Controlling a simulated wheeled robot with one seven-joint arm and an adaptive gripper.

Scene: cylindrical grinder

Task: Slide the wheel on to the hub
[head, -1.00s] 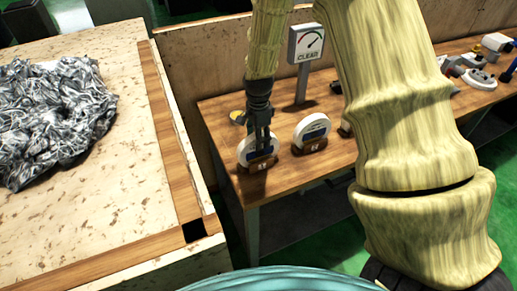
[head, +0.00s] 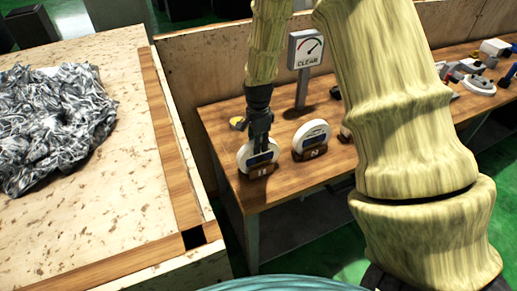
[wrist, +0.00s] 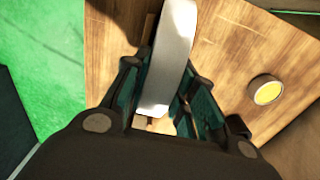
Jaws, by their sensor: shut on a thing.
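A white wheel with a dark centre label stands upright in a small brown holder (head: 262,171) at the near left of the workbench. My gripper (head: 260,146) reaches down over this wheel (head: 244,157) from above. In the wrist view the wheel (wrist: 167,60) shows edge-on between the two fingers, and my gripper (wrist: 160,85) is shut on it. The wheel still appears to sit in the holder. A second white wheel (head: 311,133) stands in its own holder (head: 313,152) just to the right. I cannot make out the hub in these views.
The wooden workbench (head: 285,187) carries a gauge sign marked CLEAR (head: 306,48) behind the wheels. A round yellow-topped item (head: 238,123) lies left of my gripper. Grey machine parts (head: 480,80) sit far right. A pale table with crumpled silvery material (head: 50,125) stands left.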

